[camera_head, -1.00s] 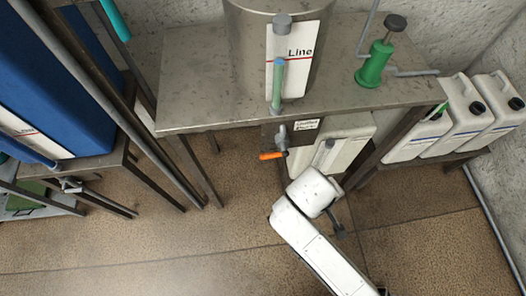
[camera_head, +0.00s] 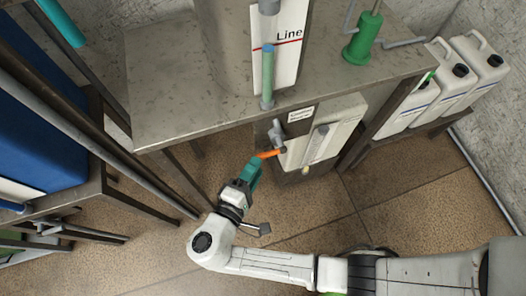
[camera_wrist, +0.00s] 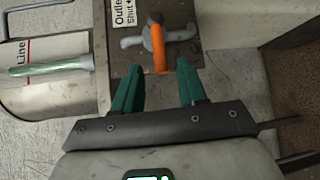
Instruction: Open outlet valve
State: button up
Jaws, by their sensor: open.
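The outlet valve has an orange handle (camera_head: 270,154) on a grey metal body (camera_head: 277,131) below the front edge of the steel table. In the wrist view the orange handle (camera_wrist: 159,48) points toward my gripper, with the grey valve body (camera_wrist: 150,36) behind it. An outlet label (camera_wrist: 124,13) is beside the valve. My gripper (camera_wrist: 165,80) has two green fingers that are apart and empty. The handle's end lies just ahead of and between the fingertips. In the head view my gripper (camera_head: 254,165) is close to the handle; contact cannot be told.
A steel table (camera_head: 165,90) stands above the valve, carrying a metal tank and a green pump (camera_head: 363,40). A clear sight tube (camera_head: 267,75) is on the tank. White canisters (camera_head: 450,85) stand at right. A blue tank (camera_head: 40,130) is on a stand at left.

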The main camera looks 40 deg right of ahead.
aim_at(264, 154)
jog(key=x, duration=0.5)
jog(key=shift+w+d+p, duration=0.15)
jog(key=shift+d+p, duration=0.2)
jog(key=shift+f, duration=0.1)
grip_shut()
